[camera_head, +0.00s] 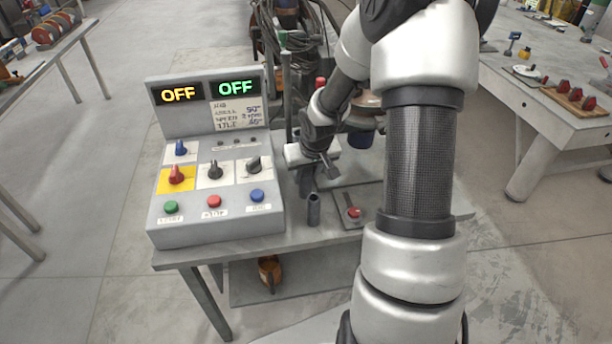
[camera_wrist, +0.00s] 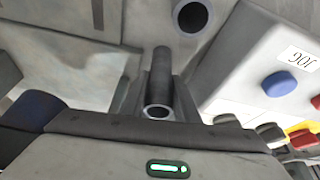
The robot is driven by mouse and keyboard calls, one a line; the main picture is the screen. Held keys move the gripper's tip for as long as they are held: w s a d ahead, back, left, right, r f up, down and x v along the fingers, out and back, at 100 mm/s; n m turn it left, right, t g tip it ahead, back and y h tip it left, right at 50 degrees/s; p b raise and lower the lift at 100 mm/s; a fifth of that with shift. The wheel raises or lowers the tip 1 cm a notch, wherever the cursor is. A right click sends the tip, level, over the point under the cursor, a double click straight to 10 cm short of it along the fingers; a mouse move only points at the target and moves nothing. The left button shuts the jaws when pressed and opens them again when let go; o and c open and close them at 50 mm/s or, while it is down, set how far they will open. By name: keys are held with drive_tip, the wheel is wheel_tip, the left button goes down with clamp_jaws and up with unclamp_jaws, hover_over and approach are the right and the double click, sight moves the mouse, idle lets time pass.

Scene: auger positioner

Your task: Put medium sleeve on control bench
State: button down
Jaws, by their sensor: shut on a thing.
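My gripper (camera_head: 319,174) is over the control bench (camera_head: 290,243), just right of the control box. In the wrist view my gripper (camera_wrist: 165,92) is shut on a dark grey tubular sleeve (camera_wrist: 160,72), with its open end facing the camera. Another short dark sleeve (camera_head: 314,210) stands upright on the bench, below my gripper and apart from it. It also shows in the wrist view (camera_wrist: 191,17), at the top. The held sleeve is hard to make out in the head view, and I cannot tell the sleeve sizes apart.
The control box (camera_head: 213,225), with knobs, buttons and two OFF displays, stands left of my gripper. A red button (camera_head: 353,213) on a plate is to the right. Machinery and cables stand behind. Bare bench lies around the standing sleeve.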

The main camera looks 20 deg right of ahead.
drive_tip(key=shift+r, duration=0.15)
drive_tip(key=shift+f, duration=0.2)
drive_tip(key=c, duration=1.4)
unclamp_jaws()
drive_tip(key=shift+s+r, duration=0.15)
drive_tip(key=shift+r, duration=0.45)
drive_tip(key=p+v, duration=0.3)
drive_tip(key=v, duration=0.8)
drive_tip(key=shift+s, duration=0.15)
